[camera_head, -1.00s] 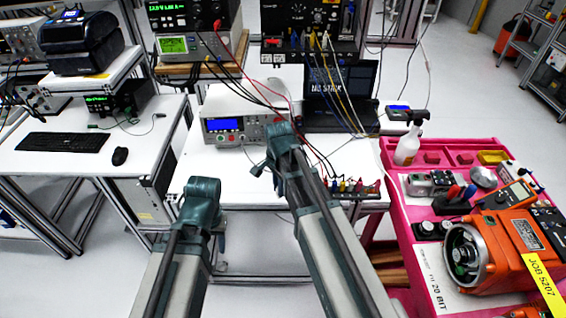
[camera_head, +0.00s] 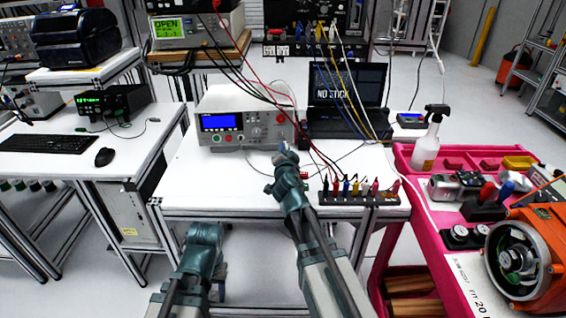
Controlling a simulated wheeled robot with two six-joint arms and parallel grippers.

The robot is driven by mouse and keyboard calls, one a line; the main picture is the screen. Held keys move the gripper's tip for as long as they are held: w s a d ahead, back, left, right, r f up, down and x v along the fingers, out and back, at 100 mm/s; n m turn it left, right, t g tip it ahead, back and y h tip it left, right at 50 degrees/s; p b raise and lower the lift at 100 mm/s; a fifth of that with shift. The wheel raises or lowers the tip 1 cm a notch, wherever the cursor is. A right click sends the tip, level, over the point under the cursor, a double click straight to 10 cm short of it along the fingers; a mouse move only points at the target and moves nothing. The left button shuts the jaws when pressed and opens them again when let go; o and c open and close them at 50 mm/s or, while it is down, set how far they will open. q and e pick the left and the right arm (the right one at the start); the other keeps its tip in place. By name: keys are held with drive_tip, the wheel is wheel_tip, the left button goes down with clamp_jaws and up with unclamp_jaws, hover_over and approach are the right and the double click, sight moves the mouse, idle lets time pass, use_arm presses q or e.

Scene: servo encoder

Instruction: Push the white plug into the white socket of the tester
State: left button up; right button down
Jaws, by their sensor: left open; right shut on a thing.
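My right gripper (camera_head: 286,158) is over the front part of the white table, just in front of the grey instrument with a blue screen (camera_head: 222,124). It is shut, but what it holds is hidden behind its own body. My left gripper (camera_head: 207,236) is open, low and left, in front of the table's front edge. A black panel (camera_head: 308,22) with several coloured leads stands at the back top; a white plug (camera_head: 332,34) shows on it. I cannot make out the white plug of the task in my gripper, nor clearly a free white socket.
A black strip (camera_head: 346,199) with several coloured plugs lies right of my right gripper. A laptop (camera_head: 347,92) stands behind it. Cables hang across the table. A pink cart (camera_head: 420,205) with a spray bottle (camera_head: 427,146) and orange motor (camera_head: 547,240) stands at right. The table's front left is clear.

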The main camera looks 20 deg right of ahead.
drive_tip(key=shift+w+a+r+y, duration=0.1)
drive_tip(key=shift+a+y, duration=0.2)
drive_tip(key=shift+w, duration=0.1)
drive_tip(key=r+x, duration=0.1)
drive_tip(key=x, duration=0.6)
drive_tip(key=shift+f+b, duration=0.4)
drive_tip(key=shift+b, duration=0.05)
drive_tip(key=shift+w, duration=0.1)
idle(1.8)
drive_tip(key=c, duration=0.8)
unclamp_jaws()
drive_tip(key=shift+o, duration=0.2)
